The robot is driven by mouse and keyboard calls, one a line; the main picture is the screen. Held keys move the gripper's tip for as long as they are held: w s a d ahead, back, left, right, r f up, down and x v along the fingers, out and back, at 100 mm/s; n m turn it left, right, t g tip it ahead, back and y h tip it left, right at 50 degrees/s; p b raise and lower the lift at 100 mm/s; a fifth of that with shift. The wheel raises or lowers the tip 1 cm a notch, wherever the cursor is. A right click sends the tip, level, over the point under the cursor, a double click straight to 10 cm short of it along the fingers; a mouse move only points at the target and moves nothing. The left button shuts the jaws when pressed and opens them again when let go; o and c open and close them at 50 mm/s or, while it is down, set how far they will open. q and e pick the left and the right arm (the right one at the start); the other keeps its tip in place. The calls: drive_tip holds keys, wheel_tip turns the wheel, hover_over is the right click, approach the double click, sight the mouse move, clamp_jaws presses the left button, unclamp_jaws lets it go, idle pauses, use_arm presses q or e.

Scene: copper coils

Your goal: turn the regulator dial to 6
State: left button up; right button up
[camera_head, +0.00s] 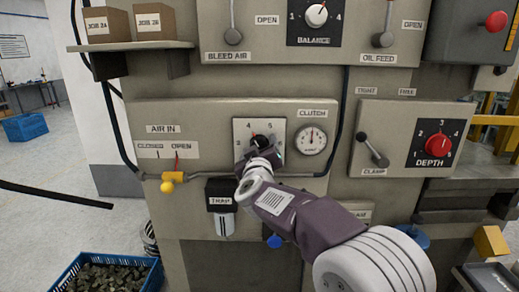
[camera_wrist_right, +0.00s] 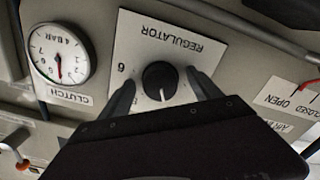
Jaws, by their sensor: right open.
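The regulator dial is a black round knob (camera_wrist_right: 160,80) on a white plate (camera_wrist_right: 183,49), seen upside down in the right wrist view. Its white mark points down in that picture, toward the plate's upper edge, roughly between 4 and 5. The 6 shows left of the knob there. My right gripper (camera_wrist_right: 161,84) is open, with one finger on each side of the knob; I cannot tell whether they touch it. In the head view my right gripper (camera_head: 259,150) covers the knob and the plate's lower part. My left gripper is out of view.
A clutch gauge (camera_head: 312,139) sits just right of the regulator plate. A yellow air valve handle (camera_head: 171,179) is at left, and a trap (camera_head: 221,203) hangs below. A clamp lever (camera_head: 372,150) and a red depth dial (camera_head: 438,145) are on the right panel.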

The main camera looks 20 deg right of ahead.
drive_tip(key=shift+c, duration=0.2)
drive_tip(key=c, duration=1.3)
